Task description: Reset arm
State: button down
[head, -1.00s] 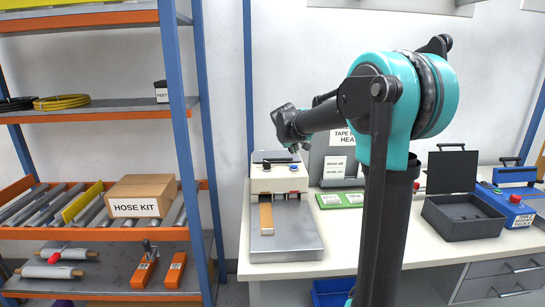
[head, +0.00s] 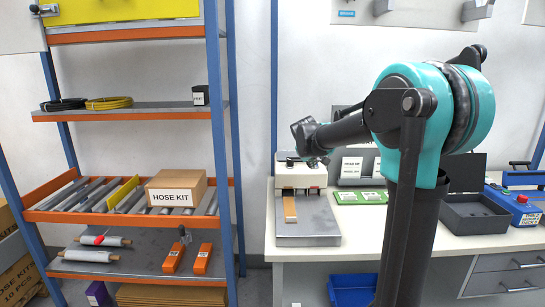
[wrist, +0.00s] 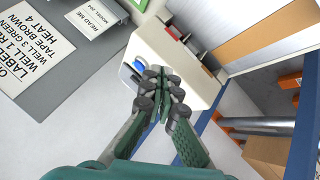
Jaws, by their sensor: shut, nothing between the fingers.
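My teal and dark arm rises at the right of centre in the head view and reaches left above the workbench (head: 390,214). My gripper (head: 303,137) shows small and dark in the head view, near the white machine (head: 300,175) on the bench. In the wrist view my gripper (wrist: 163,80) has its dark fingertips together, with nothing between them. The white machine also shows behind the fingertips in the wrist view (wrist: 160,45). I cannot tell the exact gap between gripper and machine.
A blue-and-orange shelf rack (head: 216,150) stands on the left, holding the HOSE KIT box (head: 176,190) and orange tools (head: 174,258). On the bench are a dark open case (head: 474,215) and a blue device (head: 515,203). A blue bin (head: 352,290) sits below.

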jog(key=s+d+f+m+g+y, duration=0.1)
jog(key=s+f, duration=0.6)
jog(key=s, duration=0.6)
jog(key=s+d+f+m+g+y, duration=0.1)
jog(key=s+f+m, duration=0.1)
jog(key=s+f, duration=0.6)
jog(key=s+d+f+m+g, duration=0.1)
jog(key=s+f, duration=0.7)
jog(key=s, duration=1)
jog(key=shift+d+m+g+y, duration=0.2)
jog(key=shift+m+g+y, duration=0.2)
jog(key=shift+m+g, duration=0.15)
